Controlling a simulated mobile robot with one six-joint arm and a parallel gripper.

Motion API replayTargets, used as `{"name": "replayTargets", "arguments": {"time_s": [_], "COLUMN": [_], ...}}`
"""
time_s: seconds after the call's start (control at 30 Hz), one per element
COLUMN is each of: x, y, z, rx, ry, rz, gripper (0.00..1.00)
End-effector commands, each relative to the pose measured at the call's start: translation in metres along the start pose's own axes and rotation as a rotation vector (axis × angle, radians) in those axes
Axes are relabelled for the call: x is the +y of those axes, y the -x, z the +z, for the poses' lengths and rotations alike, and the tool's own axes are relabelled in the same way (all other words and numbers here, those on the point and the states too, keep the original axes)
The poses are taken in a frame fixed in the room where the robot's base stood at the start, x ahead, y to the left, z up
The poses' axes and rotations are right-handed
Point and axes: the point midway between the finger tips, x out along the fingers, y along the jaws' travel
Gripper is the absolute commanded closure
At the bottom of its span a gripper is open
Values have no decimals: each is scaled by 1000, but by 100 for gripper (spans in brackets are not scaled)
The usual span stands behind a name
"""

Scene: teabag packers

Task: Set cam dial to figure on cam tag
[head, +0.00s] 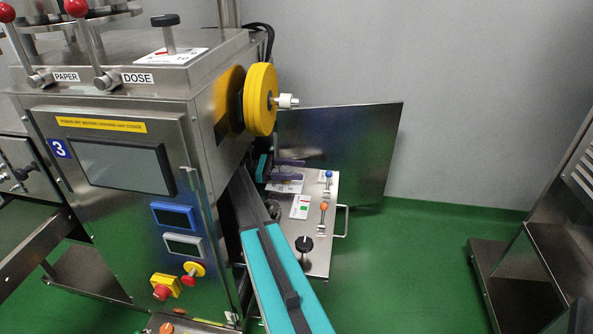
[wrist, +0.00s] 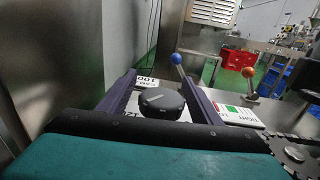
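My gripper (wrist: 158,76) is open, with one purple finger on each side of the dial. A gap shows at the left finger; I cannot tell whether the right one touches. In the head view my gripper (head: 302,169) is over the far end of the steel panel (head: 318,262), and the dial is hidden there. I cannot make out a cam tag with a readable figure.
A blue-knobbed lever (head: 328,174), an orange-knobbed lever (head: 323,207), a card with a green mark (head: 301,207) and another black knob (head: 304,244) are on the panel. The machine's yellow wheel (head: 262,99) is above left. A steel door (head: 345,150) stands behind.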

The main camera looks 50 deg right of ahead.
Motion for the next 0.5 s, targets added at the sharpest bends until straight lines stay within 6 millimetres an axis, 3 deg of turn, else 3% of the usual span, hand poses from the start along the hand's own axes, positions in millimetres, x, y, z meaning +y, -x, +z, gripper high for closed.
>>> {"name": "replayTargets", "arguments": {"time_s": [0.33, 0.5], "x": [-1, -1], "y": [-1, -1], "z": [1, 11], "rx": [0, 0], "ry": [1, 0], "rz": [-3, -3], "gripper": [42, 42]}}
